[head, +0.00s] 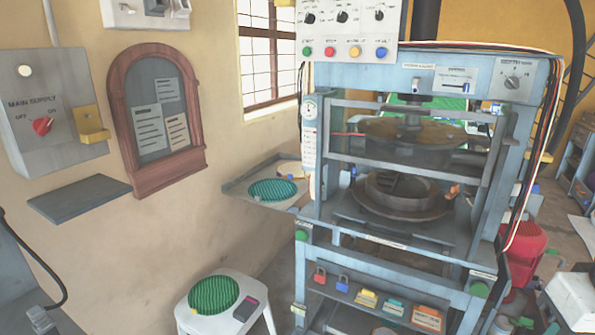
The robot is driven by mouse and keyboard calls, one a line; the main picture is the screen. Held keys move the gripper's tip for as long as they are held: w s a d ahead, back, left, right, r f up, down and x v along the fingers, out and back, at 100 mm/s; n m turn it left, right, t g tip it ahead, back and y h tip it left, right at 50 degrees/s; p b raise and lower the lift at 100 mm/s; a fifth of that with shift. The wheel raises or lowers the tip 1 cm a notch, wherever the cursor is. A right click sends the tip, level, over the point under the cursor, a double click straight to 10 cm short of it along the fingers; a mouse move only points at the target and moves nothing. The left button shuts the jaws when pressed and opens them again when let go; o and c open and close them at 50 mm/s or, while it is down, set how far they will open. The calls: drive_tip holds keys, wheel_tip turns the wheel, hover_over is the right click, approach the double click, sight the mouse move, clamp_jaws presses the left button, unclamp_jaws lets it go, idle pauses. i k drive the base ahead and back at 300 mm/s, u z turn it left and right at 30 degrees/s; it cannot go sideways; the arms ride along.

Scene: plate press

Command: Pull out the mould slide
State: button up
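The blue-grey plate press (533,110) stands right of the middle. Inside it, a round dark metal mould (398,208) with a raised ring sits low between the uprights. A flat slide-like plate (385,233) lies in front of and below the mould; I cannot tell how far it is pushed in. A round upper die (405,130) hangs above the mould, with a gap between them. A framed see-through guard (405,168) is in front of the upper part of the opening. My gripper is not in view.
A white stool (222,280) with a green ribbed disc stands in front of the press, left. A side shelf (243,187) holds another green disc. Padlocks and coloured blocks line the press's lower front ledge (335,292). A wall box (50,110) has a red switch.

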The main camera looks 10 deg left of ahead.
sight(411, 205)
drive_tip(key=k, duration=0.5)
drive_tip(key=z, duration=1.15)
drive_tip(key=i, duration=1.5)
drive_tip(key=u, duration=0.95)
drive_tip(key=i, duration=0.25)
drive_tip(key=u, duration=0.15)
